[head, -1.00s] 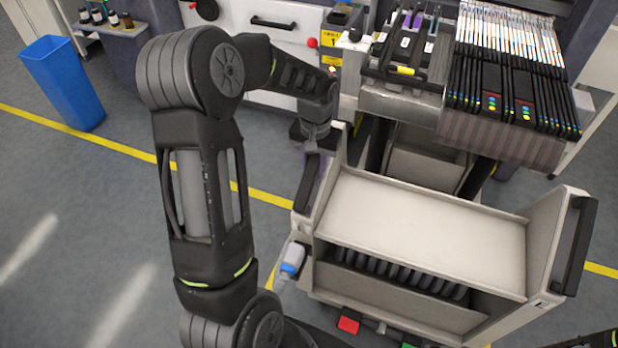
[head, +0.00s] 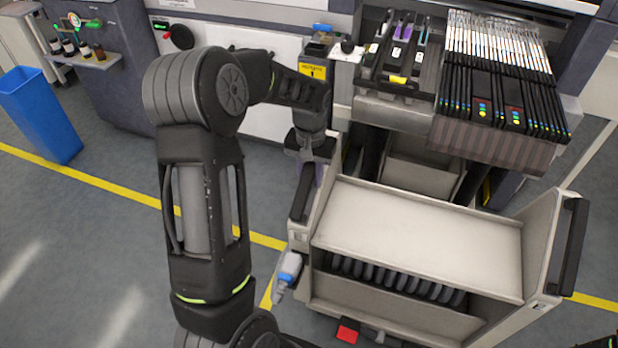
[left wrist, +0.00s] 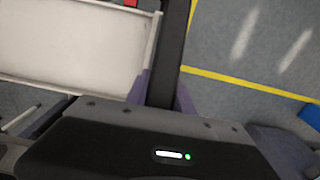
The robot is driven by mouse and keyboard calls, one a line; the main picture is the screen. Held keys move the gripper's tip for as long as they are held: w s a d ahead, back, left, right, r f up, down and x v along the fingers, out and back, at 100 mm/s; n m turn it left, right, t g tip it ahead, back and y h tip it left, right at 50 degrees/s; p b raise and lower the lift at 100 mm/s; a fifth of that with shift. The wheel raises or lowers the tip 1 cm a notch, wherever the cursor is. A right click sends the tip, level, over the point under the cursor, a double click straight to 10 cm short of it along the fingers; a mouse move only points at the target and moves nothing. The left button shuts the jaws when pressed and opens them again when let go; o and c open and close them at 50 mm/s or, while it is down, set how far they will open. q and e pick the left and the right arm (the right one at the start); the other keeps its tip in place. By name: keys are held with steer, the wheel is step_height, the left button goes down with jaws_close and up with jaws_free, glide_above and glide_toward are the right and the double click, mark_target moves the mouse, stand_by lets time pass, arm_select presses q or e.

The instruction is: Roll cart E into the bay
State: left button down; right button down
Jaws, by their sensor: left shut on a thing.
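Cart E, a beige cart (head: 415,230), stands in front of the machine, with black upright handles at its left and right ends. Any letter on it is too small to read. My left gripper (head: 308,176) is shut on the left handle (head: 302,197). In the left wrist view its purple fingers (left wrist: 160,92) sit on both sides of the black handle bar (left wrist: 173,45). The bay appears to be the opening under the feeder bank (head: 420,165), just beyond the cart; its inside is mostly hidden.
A yellow floor line (head: 110,188) runs behind the cart and shows again at right. A blue bin (head: 42,115) stands at far left. Black feeders with reels (head: 500,95) overhang beyond the cart. A blue and grey connector (head: 288,272) hangs at the cart's left side. Left floor is clear.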

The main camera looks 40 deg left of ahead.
arm_select(q)
steer(key=shift+w+a+f, duration=0.1)
steer(key=shift+w+f, duration=0.05)
steer(key=shift+w, duration=0.45)
steer(key=shift+s, duration=0.3)
steer(key=c, duration=1.1)
jaws_free()
steer(key=shift+r, duration=0.2)
steer(key=shift+r, duration=3.8)
